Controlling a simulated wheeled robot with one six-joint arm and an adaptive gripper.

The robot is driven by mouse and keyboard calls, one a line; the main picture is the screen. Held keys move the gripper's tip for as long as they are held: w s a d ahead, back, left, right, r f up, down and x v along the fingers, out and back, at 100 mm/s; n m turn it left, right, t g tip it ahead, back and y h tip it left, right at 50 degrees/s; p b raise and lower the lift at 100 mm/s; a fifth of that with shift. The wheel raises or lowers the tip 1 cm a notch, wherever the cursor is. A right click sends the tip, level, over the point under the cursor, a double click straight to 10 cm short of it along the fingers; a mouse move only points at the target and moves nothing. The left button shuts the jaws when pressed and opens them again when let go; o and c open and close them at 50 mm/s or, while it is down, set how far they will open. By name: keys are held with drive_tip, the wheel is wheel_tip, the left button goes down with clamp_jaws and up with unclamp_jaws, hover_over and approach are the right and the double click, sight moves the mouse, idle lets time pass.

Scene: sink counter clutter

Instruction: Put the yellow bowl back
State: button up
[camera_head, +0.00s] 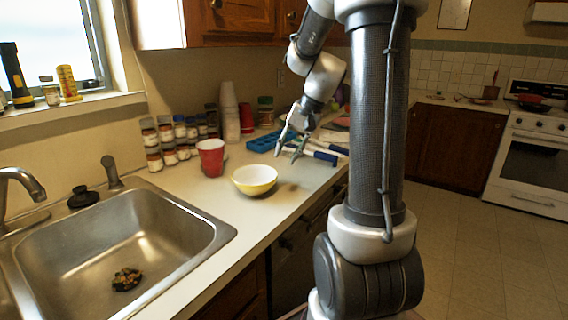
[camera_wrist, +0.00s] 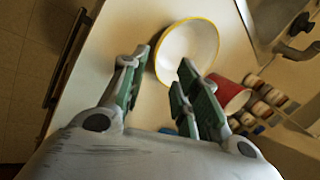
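The yellow bowl (camera_head: 255,180) stands upright on the counter, right of the sink and in front of the red cup; its inside is white. In the wrist view the bowl (camera_wrist: 188,52) lies just beyond my fingertips, its near part between their lines. My gripper (camera_head: 289,153) is open and empty, above the counter to the upper right of the bowl. Its two fingers are spread apart in the wrist view (camera_wrist: 162,72). No contact with the bowl shows.
A red cup (camera_head: 211,157) stands close behind the bowl. Several spice jars (camera_head: 165,145) line the wall. A blue tray (camera_head: 263,142) and blue-handled items (camera_head: 318,156) lie near my gripper. The sink (camera_head: 120,245) is at left. Counter in front of the bowl is clear.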

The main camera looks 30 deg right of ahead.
drive_tip(key=s+a+r+n+h, duration=0.1)
drive_tip(key=s+a+r+n, duration=0.1)
drive_tip(key=s, duration=0.8)
drive_tip(key=s+a+r+n+h, duration=0.2)
drive_tip(key=s+a+n, duration=0.3)
drive_tip(key=s, duration=0.5)
drive_tip(key=shift+s+a+r+n+t, duration=0.25)
drive_tip(key=shift+s+r+n+t, duration=0.25)
drive_tip(key=shift+n, duration=0.6)
drive_tip(key=shift+w, duration=0.1)
